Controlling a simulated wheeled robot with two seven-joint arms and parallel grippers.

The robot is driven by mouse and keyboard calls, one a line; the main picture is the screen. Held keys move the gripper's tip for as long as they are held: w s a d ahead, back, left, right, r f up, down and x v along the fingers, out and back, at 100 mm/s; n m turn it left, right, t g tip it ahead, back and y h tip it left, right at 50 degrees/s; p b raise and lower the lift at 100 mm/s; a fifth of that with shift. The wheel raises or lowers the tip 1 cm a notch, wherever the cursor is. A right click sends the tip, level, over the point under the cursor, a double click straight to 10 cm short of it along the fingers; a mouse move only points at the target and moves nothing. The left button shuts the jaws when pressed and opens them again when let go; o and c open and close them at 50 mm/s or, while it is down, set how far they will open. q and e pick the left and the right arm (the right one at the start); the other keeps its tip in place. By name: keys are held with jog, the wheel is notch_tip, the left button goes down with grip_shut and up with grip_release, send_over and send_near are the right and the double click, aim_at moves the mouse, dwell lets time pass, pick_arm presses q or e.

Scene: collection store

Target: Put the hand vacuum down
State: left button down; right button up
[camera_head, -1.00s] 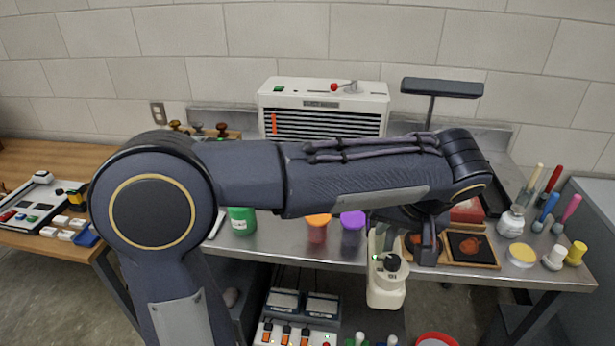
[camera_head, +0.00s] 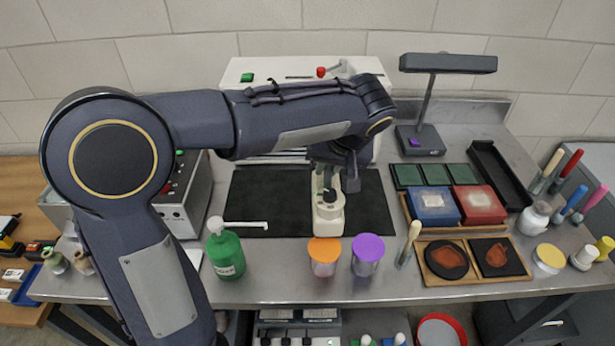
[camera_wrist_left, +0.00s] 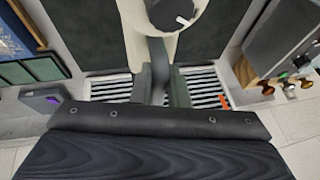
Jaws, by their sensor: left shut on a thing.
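My left gripper (camera_head: 335,170) is shut on the hand vacuum (camera_head: 328,222), a cream-coloured body with a black round part on it. The vacuum is over the dark mat (camera_head: 262,200) in the middle of the steel bench. I cannot tell whether it touches the mat. My forearm hides the top of the gripper. In the left wrist view the fingers (camera_wrist_left: 158,85) are around the vacuum's handle, and the cream body (camera_wrist_left: 135,30) extends away above the dark mat (camera_wrist_left: 85,28). My right gripper is not in view.
A green pump bottle (camera_head: 225,250), orange-lidded jar (camera_head: 324,258) and purple-lidded jar (camera_head: 367,256) stand in front of the mat. A white machine (camera_head: 372,68) is behind it. Wooden trays (camera_head: 470,275) and a lamp (camera_head: 420,140) are to the right. The mat is clear around the vacuum.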

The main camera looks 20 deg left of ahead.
pick_arm(q)
jog(key=w+a+r+p+x, duration=0.1)
jog(key=w+p+x, duration=0.1)
jog(key=x, duration=1.1)
jog(key=shift+a, duration=0.4)
jog(key=shift+r, duration=0.1)
jog(key=c, duration=1.4)
grip_release()
jog(key=shift+s, duration=0.1)
